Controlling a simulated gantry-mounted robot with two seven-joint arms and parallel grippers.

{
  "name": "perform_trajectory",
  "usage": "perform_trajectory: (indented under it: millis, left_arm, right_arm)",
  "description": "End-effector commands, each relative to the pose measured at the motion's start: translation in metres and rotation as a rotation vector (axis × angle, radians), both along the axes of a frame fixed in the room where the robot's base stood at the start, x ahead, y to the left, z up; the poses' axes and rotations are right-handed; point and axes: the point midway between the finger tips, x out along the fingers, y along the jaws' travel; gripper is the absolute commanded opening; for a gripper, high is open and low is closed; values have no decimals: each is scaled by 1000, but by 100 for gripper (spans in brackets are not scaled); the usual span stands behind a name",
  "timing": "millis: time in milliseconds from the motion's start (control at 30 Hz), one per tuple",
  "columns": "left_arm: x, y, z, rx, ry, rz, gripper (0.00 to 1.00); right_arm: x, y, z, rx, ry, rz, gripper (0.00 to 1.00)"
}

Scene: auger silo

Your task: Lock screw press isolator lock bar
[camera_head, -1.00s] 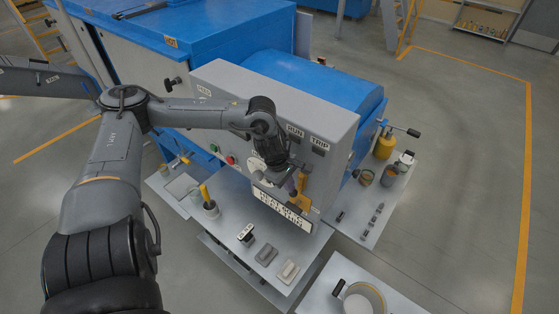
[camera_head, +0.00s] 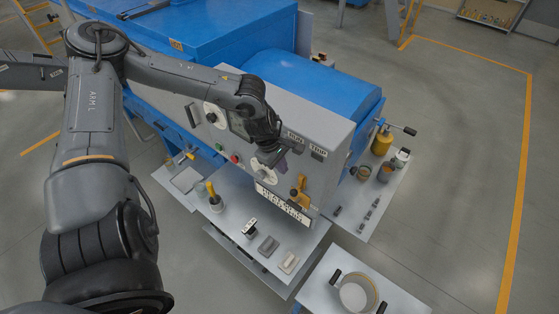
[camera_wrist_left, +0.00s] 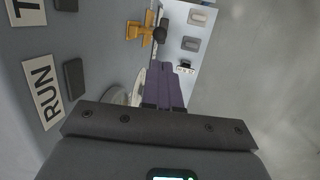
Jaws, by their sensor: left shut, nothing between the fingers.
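The yellow lock bar (camera_head: 299,189) sits low on the front of the grey control panel (camera_head: 316,140), just right of a pale round disc (camera_head: 262,174). In the left wrist view the yellow bar (camera_wrist_left: 139,29) is at the top, with a dark knob beside it. My left gripper (camera_head: 279,160) is in front of the panel, up and left of the bar and apart from it. Its purple fingers (camera_wrist_left: 164,84) are together and empty, and partly cover the disc (camera_wrist_left: 117,97) in the wrist view. My right gripper is not in view.
A white text plate (camera_head: 283,207) is below the disc. RUN (camera_wrist_left: 42,90) and TRIP labels are higher on the panel. A shelf (camera_head: 232,217) below holds a cup and several small blocks. A side tray (camera_head: 350,222) holds a yellow bottle (camera_head: 382,142) and cups.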

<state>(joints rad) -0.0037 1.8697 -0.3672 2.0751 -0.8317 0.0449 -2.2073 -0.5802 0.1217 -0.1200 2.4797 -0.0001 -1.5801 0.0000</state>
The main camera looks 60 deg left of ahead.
Motion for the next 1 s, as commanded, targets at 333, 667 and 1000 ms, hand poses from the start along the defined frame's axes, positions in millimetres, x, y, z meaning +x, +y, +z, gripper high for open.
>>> perform_trajectory:
  millis: [333, 667, 1000]
  left_arm:
    - [-5, 2, 17, 0, -1, 1, 0]
    - [-5, 1, 17, 0, 0, 1, 0]
    - [-19, -15, -13, -56, 53, -1, 0]
  right_arm:
    - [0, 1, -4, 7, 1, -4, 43]
    - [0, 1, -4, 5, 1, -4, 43]
    - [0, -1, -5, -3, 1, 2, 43]
